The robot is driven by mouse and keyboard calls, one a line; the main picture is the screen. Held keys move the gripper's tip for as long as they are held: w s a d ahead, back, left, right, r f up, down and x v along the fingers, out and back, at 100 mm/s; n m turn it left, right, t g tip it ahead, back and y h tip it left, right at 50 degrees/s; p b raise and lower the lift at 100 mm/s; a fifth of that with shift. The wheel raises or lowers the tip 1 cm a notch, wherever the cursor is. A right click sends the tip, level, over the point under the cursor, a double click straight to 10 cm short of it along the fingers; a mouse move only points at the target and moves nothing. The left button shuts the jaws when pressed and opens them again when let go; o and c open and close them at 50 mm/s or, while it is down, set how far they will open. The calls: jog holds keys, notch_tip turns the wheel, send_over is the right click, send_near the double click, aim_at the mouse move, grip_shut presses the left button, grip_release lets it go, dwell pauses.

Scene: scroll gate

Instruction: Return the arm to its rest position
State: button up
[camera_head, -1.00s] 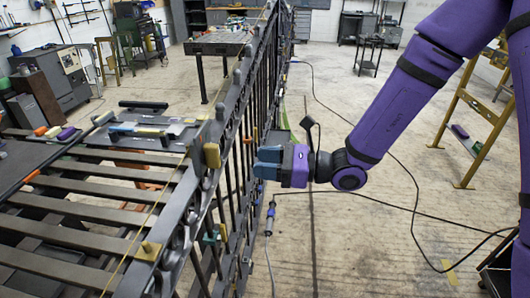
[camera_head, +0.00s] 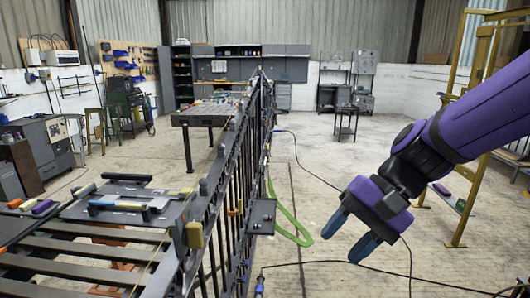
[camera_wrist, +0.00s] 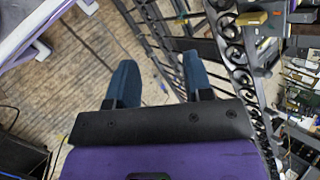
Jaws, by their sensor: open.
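My gripper (camera_head: 350,236) has a purple body and blue fingers. It is open and empty, with the fingers apart and pointing down and to the left in the head view. It hangs in clear air above the concrete floor, to the right of the dark iron scroll gate (camera_head: 229,190). In the wrist view the two blue fingers (camera_wrist: 160,80) are apart with nothing between them, and the gate's scrollwork (camera_wrist: 235,55) shows at the right. My arm comes in from the right edge of the head view, bent at the wrist.
A slatted workbench (camera_head: 85,256) with tools lies left of the gate. A small dark shelf (camera_head: 262,216) and a green hose (camera_head: 292,230) are by the gate's right side. A yellow frame (camera_head: 468,130) stands at the right. Cables cross the otherwise open floor.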

jog(key=s+d+r+n+t+h, duration=0.2)
jog(key=s+d+r+t+h, duration=0.1)
jog(key=d, duration=0.6)
jog(key=s+d+r+n+t+h, duration=0.2)
jog(key=s+d+r+t+h, duration=0.1)
jog(key=d, duration=0.5)
notch_tip(320, 180, up, 2)
jog(key=shift+s+d+r+t+h, duration=0.15)
jog(key=shift+d+t+h, duration=0.3)
jog(key=shift+h, duration=0.35)
jog(key=shift+a, duration=0.15)
